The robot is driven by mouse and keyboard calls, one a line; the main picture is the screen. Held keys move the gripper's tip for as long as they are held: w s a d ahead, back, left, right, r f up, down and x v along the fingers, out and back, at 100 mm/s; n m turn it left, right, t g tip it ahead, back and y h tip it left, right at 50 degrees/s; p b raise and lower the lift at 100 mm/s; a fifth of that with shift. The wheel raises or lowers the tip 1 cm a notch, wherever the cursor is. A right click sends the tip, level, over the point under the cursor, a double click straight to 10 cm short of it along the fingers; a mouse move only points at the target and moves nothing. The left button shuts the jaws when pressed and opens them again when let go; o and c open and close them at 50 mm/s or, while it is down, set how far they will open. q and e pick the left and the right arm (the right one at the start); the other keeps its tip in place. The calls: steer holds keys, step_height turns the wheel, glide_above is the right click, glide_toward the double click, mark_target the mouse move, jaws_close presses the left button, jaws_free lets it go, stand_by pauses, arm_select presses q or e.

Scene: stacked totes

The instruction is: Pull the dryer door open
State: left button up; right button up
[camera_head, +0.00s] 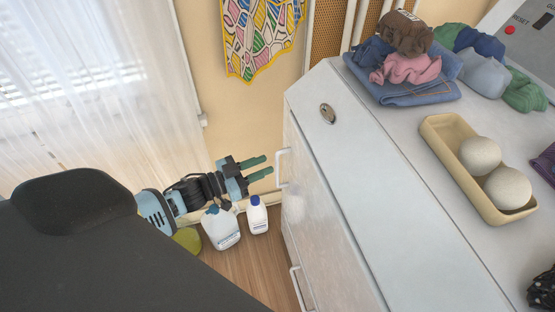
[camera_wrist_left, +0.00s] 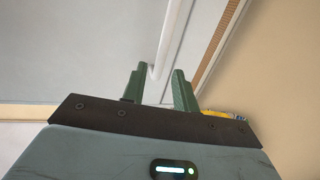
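The white appliance front (camera_head: 325,225), which I take to be the dryer, runs down below a grey-white top. A white bar handle (camera_head: 282,167) stands off the upper left of this front. The front looks closed. My left gripper (camera_head: 267,166) is open, its two green fingers pointing right at the handle from a short way off. In the left wrist view, the handle (camera_wrist_left: 172,40) runs down toward the gap between the open fingertips (camera_wrist_left: 158,78). I cannot tell whether its end lies between them. My right gripper is not in view.
A second white handle (camera_head: 298,286) is lower down. White bottles (camera_head: 221,228) (camera_head: 257,215) stand below my left gripper. Folded clothes (camera_head: 415,92) and a tray (camera_head: 450,150) with two pale balls rest on top. A curtain (camera_head: 110,90) hangs at left.

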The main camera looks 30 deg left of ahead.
arm_select(q)
steer(key=shift+x, duration=2.7)
steer(key=shift+s, duration=0.1)
jaws_close()
